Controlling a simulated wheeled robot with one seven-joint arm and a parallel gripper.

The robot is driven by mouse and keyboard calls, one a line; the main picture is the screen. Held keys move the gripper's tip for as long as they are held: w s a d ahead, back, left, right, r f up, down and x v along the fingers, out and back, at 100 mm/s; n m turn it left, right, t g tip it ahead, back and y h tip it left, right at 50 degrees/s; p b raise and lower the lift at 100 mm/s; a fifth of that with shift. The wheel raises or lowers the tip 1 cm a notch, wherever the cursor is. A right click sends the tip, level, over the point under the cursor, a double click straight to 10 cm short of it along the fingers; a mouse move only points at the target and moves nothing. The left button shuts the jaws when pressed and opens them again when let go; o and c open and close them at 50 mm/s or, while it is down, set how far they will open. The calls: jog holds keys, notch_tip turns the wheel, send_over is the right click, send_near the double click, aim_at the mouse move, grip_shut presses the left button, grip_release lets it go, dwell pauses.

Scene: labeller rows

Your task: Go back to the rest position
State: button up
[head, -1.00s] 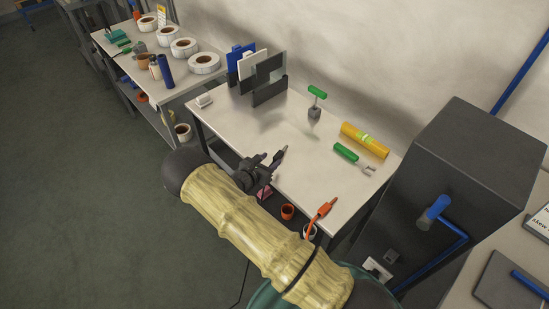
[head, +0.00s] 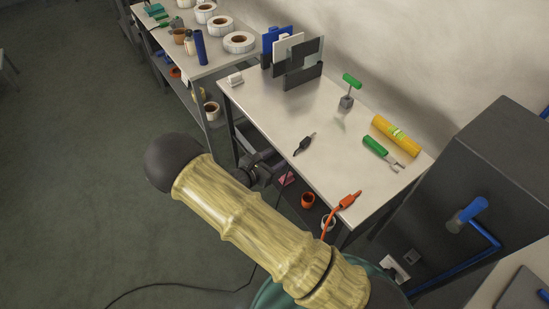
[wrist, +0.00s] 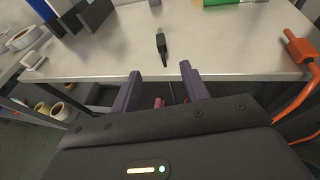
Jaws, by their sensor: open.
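My gripper (wrist: 160,84) is open and empty in the wrist view, its two purple-grey fingers apart in front of the table's near edge. In the head view my gripper is mostly hidden behind my own arm, beside the table's left front edge. The white table (head: 345,160) stands in front of me. A small black plug-like piece (head: 304,143) lies on it near that edge, apart from my gripper. It also shows in the wrist view (wrist: 161,45), beyond the fingertips.
An orange plug (head: 350,199) with a cable lies at the table's near right corner. A dark cabinet (head: 490,190) is at right. Floor at left is clear.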

jog(key=s+d+r+m+g+y, duration=0.2)
jog(key=s+d+r+m+g, duration=0.5)
jog(key=s+d+m+g, duration=0.45)
jog(key=s+d+r+m+t+y, duration=0.1)
jog(key=s+r+m+y, duration=0.3)
jog(key=r+m, duration=0.2)
jog(key=s+d+r+m+t+y+p, duration=0.1)
jog(key=s+r+m+t+y, duration=0.1)
jog(key=r+m, duration=0.4)
jog(key=s+m+y, duration=0.1)
jog(key=m+y, duration=0.1)
jog(key=m, duration=0.2)
jog(key=shift+s+d+r, duration=0.3)
jog(key=shift+s, duration=0.05)
jog(key=shift+t, duration=0.25)
jog(key=shift+c, duration=1)
jog(key=shift+w, duration=0.1)
